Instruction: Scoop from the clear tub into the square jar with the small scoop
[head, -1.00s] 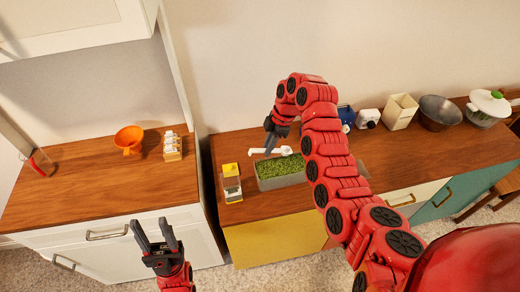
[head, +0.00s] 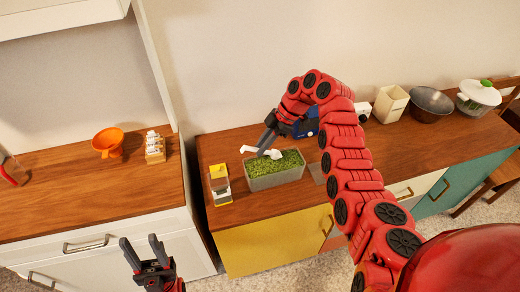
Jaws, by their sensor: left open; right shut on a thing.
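The tub (head: 261,184) is a grey-looking box full of green bits on the wooden counter. The small white scoop (head: 262,151) is over the tub's back edge, its bowl end at the right and tipped lower than its handle end; I cannot tell whether it touches the green bits or holds any. My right gripper (head: 263,145) is shut on the scoop. A small squarish container with a yellow top (head: 219,182), likely the square jar, stands left of the tub. My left gripper (head: 139,243) is open and empty, low in front of the left white cabinet.
An orange funnel-like bowl (head: 107,142) and a rack of small white jars (head: 154,147) stand on the left counter. A blue object (head: 306,124), a cream canister (head: 390,103), a dark bowl (head: 431,104) and a lidded pot (head: 478,95) line the back right.

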